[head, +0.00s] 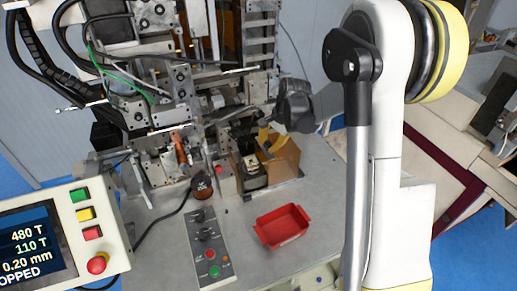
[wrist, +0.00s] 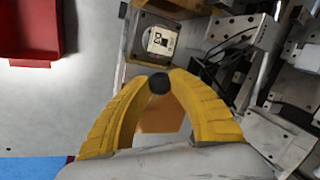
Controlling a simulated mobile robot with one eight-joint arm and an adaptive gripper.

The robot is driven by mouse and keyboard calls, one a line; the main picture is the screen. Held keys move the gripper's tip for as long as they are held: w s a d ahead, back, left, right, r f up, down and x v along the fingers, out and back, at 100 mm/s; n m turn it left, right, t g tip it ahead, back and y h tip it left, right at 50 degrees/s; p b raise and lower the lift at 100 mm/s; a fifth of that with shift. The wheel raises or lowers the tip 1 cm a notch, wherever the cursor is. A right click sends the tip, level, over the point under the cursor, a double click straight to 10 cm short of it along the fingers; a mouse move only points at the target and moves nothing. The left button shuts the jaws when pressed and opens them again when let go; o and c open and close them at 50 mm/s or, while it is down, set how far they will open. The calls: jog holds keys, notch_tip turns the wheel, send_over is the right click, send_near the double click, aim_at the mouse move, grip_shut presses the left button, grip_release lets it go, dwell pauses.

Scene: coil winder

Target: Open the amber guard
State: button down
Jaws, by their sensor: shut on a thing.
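The amber guard (head: 283,166) is a see-through orange-brown cover beside the small fixture on the machine's bench. In the wrist view part of it shows as an orange panel (wrist: 162,115) between my fingers. A round black knob (wrist: 159,84) sits between the yellow fingertips of my gripper (wrist: 160,74), which is shut on it. In the head view my gripper (head: 266,139) reaches in from the right at the guard's top edge. The fixture with a pale square part (wrist: 160,41) shows uncovered from above. How far the guard is swung is hard to tell.
A red tray (head: 282,226) lies on the bench in front of the guard. A button box (head: 210,247) and a dark round piece (head: 202,187) stand to its left. The winder's metal blocks (head: 160,105) crowd behind. A control panel (head: 60,235) is at front left.

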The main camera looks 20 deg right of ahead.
jog(key=c, duration=1.2)
grip_release()
jog(key=shift+o, duration=0.2)
jog(key=v, duration=1.2)
jog(key=shift+a, duration=0.1)
jog(key=s+a+f+n+t+b, duration=0.1)
jog(key=s+a+f+n+b, duration=0.3)
jog(key=s+f+b, duration=0.1)
jog(key=s+a+f+n+t+h+b, duration=0.1)
jog(key=s+a+f+n+b, duration=0.3)
jog(key=s+f+b, duration=0.2)
jog(key=s+a+f+n+t+b, duration=0.1)
jog(key=s+a+f+n+b, duration=0.3)
jog(key=s+b, duration=0.5)
jog(key=s+f, duration=0.1)
jog(key=s, duration=0.2)
jog(key=shift+a+f+n+t+h, duration=0.15)
jog(key=shift+f+n+t+h, duration=0.15)
jog(key=shift+f+t+h, duration=0.1)
